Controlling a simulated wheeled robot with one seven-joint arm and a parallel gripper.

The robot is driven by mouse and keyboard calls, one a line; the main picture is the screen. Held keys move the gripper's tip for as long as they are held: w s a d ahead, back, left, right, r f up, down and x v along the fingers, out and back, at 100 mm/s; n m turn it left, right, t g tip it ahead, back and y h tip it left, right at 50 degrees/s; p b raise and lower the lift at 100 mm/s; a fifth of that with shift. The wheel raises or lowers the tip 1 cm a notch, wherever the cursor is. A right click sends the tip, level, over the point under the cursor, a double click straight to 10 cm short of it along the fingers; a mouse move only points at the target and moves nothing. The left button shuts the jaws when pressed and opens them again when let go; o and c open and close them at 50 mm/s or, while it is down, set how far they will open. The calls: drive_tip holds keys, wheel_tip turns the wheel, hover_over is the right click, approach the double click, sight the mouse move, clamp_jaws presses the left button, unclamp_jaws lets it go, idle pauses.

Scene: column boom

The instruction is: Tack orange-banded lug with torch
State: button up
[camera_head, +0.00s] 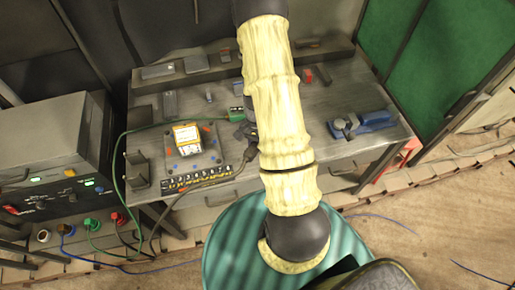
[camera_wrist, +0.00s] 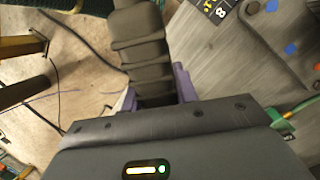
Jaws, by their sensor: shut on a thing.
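In the wrist view my gripper (camera_wrist: 157,92) has its purple fingers on both sides of a dark ribbed handle, which I take to be the torch (camera_wrist: 140,45). The handle runs up the picture, away from the gripper body; its working tip is not visible. In the head view my arm hides most of the gripper and torch; a dark part (camera_head: 245,131) shows just left of the arm, beside the plate (camera_head: 207,153). The plate bears small orange and blue marks and a yellow-and-white block (camera_head: 187,137). I cannot make out which lug has the orange band.
A numbered strip (camera_head: 198,180) lies along the plate's front. A green clamp (camera_head: 237,110) with a green cable sits at the plate's back right. A blue tool (camera_head: 373,121) lies at the bench's right. A power unit (camera_head: 45,150) stands left. Cables cross the floor.

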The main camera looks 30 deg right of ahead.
drive_tip(key=shift+s+a+r+p, duration=0.1)
drive_tip(key=shift+a+r+p, duration=0.15)
drive_tip(key=shift+r+p, duration=0.95)
drive_tip(key=shift+w+a+r+p, duration=0.1)
drive_tip(key=shift+a+r+p, duration=0.15)
drive_tip(key=shift+r+p, duration=0.9)
drive_tip(key=shift+s+a+r+p, duration=0.1)
drive_tip(key=shift+a+r+p, duration=0.35)
drive_tip(key=shift+r, duration=1.35)
drive_tip(key=shift+d, duration=0.2)
drive_tip(key=shift+f, duration=0.1)
